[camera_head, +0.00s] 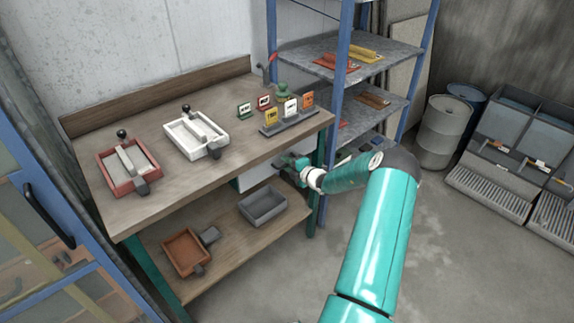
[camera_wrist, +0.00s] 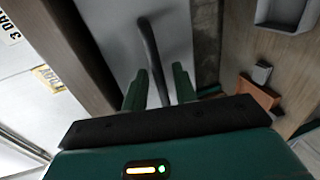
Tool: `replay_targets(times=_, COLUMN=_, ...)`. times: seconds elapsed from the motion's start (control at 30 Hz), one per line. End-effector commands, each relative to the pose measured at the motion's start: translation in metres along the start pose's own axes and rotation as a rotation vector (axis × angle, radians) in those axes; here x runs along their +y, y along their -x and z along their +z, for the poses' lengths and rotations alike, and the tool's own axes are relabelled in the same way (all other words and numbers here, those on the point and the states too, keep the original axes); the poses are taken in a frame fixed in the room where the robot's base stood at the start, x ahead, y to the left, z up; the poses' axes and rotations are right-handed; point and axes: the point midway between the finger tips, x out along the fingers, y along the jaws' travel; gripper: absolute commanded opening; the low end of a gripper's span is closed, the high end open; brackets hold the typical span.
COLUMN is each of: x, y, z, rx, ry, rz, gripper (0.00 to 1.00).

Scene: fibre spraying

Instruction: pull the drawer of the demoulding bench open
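The demoulding bench (camera_head: 215,165) has a wooden top and green legs. Its drawer (camera_head: 258,174) shows as a pale panel under the right part of the top, partly hidden by my gripper. In the wrist view the drawer front (camera_wrist: 112,42) is a plain grey panel with a dark bar handle (camera_wrist: 151,52). My gripper (camera_head: 291,166) is at the drawer in the head view. In the wrist view the green fingers of my gripper (camera_wrist: 158,85) stand apart, one on each side of the handle, with gaps visible. Whether either finger touches the handle I cannot tell.
A red mould (camera_head: 128,165) and a white mould (camera_head: 196,135) lie on the bench top, with a card rack (camera_head: 290,122) at right. A grey bin (camera_head: 263,206) and brown tray (camera_head: 186,251) sit on the lower shelf. A blue-post rack (camera_head: 335,90) stands close right. Floor in front is clear.

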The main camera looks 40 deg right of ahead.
Motion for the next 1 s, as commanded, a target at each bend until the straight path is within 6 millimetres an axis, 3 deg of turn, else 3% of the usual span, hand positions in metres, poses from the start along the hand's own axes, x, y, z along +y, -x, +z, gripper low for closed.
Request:
replay_targets(times=0.3, x=0.000, y=-0.005, z=0.000, rx=-0.001, ry=0.000, rz=-0.001, gripper=0.28)
replay_targets(times=0.47, x=0.000, y=-0.005, z=0.000, rx=0.000, ry=0.000, rz=-0.001, gripper=0.00)
replay_targets(times=0.77, x=0.000, y=-0.003, z=0.000, rx=-0.001, ry=0.000, rz=-0.001, gripper=0.00)
replay_targets(times=1.0, x=-0.005, y=0.018, z=0.001, rx=-0.002, ry=0.000, rz=-0.002, gripper=0.00)
